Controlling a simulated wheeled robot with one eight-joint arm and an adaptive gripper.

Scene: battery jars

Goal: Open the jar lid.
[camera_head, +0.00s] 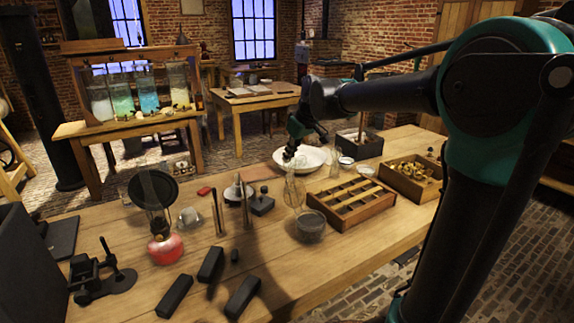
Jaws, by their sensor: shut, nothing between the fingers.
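My gripper (289,154) is small in the head camera view, over the white dish (301,159) at the back middle of the workbench. It points down, shut and holding nothing; whether it touches the dish is not clear. A clear glass jar-like vessel (294,192) stands in front of the dish, just below the gripper in the picture. A lid on it cannot be made out. Several tall glass jars with pale, green, blue and yellowish contents, such as the blue one (148,96), stand in a wooden rack on the back-left table.
The workbench (330,262) holds a divided wooden tray (351,203), a glass bowl (310,226), a box of brass parts (410,178), an oil lamp with a red base (165,249) and several black blocks (242,296). My arm blocks the right side.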

